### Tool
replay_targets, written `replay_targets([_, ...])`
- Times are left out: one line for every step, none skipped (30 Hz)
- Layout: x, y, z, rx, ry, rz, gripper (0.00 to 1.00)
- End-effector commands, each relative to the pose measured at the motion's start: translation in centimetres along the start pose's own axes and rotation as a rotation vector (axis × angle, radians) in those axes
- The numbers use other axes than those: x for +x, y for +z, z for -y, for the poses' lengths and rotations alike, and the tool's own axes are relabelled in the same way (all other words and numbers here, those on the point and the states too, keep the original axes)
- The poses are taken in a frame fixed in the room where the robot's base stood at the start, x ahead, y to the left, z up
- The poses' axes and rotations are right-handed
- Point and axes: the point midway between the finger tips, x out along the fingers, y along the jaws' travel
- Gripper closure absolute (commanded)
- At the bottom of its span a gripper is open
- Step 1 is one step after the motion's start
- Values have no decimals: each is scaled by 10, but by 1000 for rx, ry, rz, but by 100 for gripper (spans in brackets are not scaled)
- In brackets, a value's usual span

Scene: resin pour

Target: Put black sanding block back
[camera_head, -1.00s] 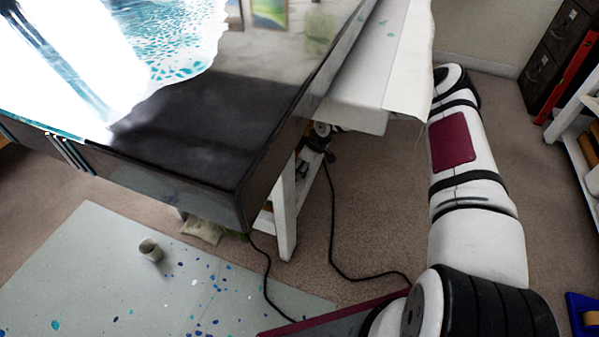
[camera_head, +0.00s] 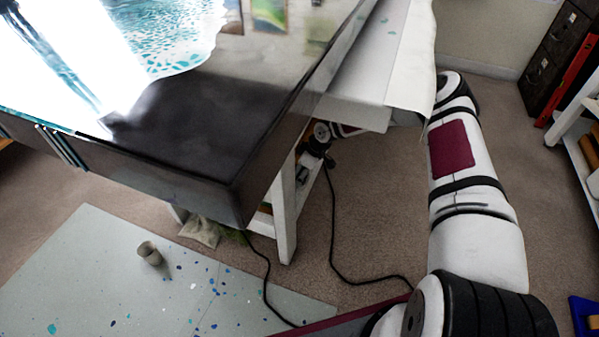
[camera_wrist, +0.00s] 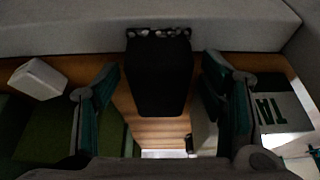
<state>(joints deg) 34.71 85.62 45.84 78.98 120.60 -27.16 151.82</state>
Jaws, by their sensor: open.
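In the wrist view, the black sanding block (camera_wrist: 156,78) is a dark block in the middle, with a patterned far edge. My gripper (camera_wrist: 161,80) is open, with one finger on each side of the block. The block is over or on a wooden surface (camera_wrist: 150,132); the dim light hides which. In the head view my gripper and the block are hidden under the table.
A white block (camera_wrist: 39,79) lies left of my gripper, by a green surface (camera_wrist: 35,130). A lettered box (camera_wrist: 278,108) is at right. A pale wall (camera_wrist: 80,30) stands behind. In the head view, the resin table (camera_head: 205,200) stands over a speckled mat (camera_head: 100,280) with a cup (camera_head: 149,253).

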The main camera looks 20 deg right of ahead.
Motion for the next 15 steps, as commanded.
replay_targets([-7, 0, -1, 0, 2, 0, 35])
replay_targets([-11, -1, -1, 0, 2, 0, 35])
replay_targets([-18, -1, -1, 0, 2, 0, 35])
replay_targets([-23, -1, -1, 0, 2, 0, 35])
replay_targets([-30, -1, -1, 1, 3, 0, 35])
replay_targets([-38, -1, -2, 1, 3, 0, 35])
replay_targets([-44, -1, -1, 1, 2, 0, 35])
replay_targets([-51, -1, -2, 1, 3, 0, 35])
replay_targets([-60, -1, -1, 0, 3, 0, 35])
replay_targets([-66, -1, -1, 0, 2, 0, 35])
replay_targets([-72, -1, -2, 0, 3, 0, 35])
replay_targets([-80, -1, -1, 0, 3, 0, 35])
replay_targets([-85, -1, -1, 0, 2, 0, 35])
replay_targets([-90, -1, -1, 0, 1, 0, 35])
replay_targets([-96, -1, -1, 0, 2, 0, 35])
